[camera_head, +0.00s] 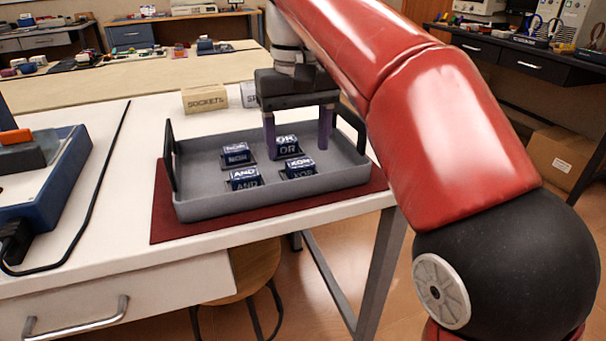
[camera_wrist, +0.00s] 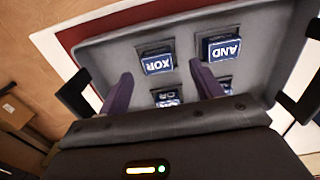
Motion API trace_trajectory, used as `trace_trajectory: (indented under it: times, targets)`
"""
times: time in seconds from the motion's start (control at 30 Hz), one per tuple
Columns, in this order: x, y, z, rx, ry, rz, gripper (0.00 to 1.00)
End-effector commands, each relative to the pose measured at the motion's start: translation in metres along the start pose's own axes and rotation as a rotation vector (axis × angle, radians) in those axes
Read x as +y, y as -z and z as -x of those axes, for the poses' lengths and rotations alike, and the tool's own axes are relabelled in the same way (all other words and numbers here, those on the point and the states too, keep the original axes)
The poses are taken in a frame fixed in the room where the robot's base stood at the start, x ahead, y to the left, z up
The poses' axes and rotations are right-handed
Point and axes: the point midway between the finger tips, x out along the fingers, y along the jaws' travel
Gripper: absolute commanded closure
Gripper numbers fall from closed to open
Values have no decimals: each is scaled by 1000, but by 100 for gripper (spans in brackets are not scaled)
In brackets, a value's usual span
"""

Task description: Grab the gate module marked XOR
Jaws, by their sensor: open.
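The XOR gate module (camera_head: 301,169) is a dark blue block with white lettering, at the front right of the grey tray (camera_head: 210,205). It also shows in the wrist view (camera_wrist: 157,63), upside down and beyond my fingertips. My gripper (camera_head: 296,147) is open and empty, pointing down over the back right of the tray. Its purple fingers stand on either side of the OR module (camera_head: 286,145), as seen from the head camera; I cannot tell their exact height. The AND module (camera_head: 245,178) sits at the front left and the NOR module (camera_head: 236,155) at the back left.
The tray has black side handles (camera_head: 169,158) and stands on a dark red mat (camera_head: 167,217) on a white table. A blue device (camera_head: 50,185) and a black cable (camera_head: 97,185) lie to the left.

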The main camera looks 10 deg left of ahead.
Motion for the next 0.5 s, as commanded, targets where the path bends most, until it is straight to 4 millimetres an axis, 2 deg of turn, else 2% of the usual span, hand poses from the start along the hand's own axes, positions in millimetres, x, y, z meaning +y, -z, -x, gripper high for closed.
trace_trajectory:
  times: [0.03,0.2,0.5]
  targets:
    - [2,-1,-13,-1,0,0,35]
    - [2,-1,-32,-1,0,1,35]
    - [3,0,-34,2,0,0,36]
